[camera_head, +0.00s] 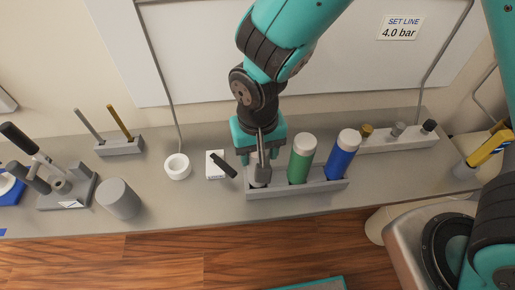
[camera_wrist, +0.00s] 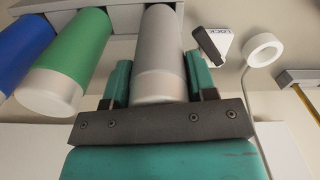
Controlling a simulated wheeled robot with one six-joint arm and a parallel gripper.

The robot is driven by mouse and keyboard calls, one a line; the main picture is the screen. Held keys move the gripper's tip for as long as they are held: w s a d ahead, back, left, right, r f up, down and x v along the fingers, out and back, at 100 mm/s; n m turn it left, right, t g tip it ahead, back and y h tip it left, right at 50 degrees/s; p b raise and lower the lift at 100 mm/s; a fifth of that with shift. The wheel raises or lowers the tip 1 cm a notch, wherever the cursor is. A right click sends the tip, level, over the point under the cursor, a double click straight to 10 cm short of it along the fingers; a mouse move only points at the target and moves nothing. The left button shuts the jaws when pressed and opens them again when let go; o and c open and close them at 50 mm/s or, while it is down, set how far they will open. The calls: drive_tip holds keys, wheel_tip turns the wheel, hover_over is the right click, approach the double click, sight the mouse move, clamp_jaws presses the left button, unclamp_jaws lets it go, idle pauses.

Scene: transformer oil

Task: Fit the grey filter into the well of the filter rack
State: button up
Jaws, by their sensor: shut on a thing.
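The grey filter (camera_wrist: 158,45), a grey cylinder with a pale cap, stands between the two teal fingers of my gripper (camera_wrist: 160,82) in the wrist view. My gripper (camera_head: 258,158) is shut on it near its capped top. In the head view, the gripper hides much of the filter (camera_head: 259,177). The filter is at the left end of the grey filter rack (camera_head: 310,188), left of the green filter (camera_head: 301,160) and the blue filter (camera_head: 342,157). It looks roughly upright and in line with them. I cannot tell how deep its lower end sits in the well.
Left of the rack are a white card with a black-handled item (camera_head: 216,166), a white ring (camera_head: 177,167) and a large grey cylinder (camera_head: 118,199). A grey block with several knobs (camera_head: 398,140) is behind right.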

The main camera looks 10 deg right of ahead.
drive_tip(key=shift+f, duration=0.4)
drive_tip(key=o, duration=1.2)
wheel_tip(320, 180, up, 18)
drive_tip(key=b, duration=0.3)
drive_tip(key=shift+f, duration=0.25)
drive_tip(key=s+d+n+y, duration=0.1)
drive_tip(key=s+d+n, duration=0.1)
drive_tip(key=s+d, duration=0.1)
drive_tip(key=s+d+f+n+y+b, duration=0.1)
drive_tip(key=s+d+n, duration=0.1)
drive_tip(key=s+d, duration=0.1)
drive_tip(key=s+d+f+n+y+b, duration=0.1)
drive_tip(key=s+d+y, duration=0.1)
drive_tip(key=s+d, duration=0.1)
drive_tip(key=shift+s+d+n, duration=0.3)
drive_tip(key=shift+s+n, duration=0.1)
drive_tip(key=shift+s, duration=0.2)
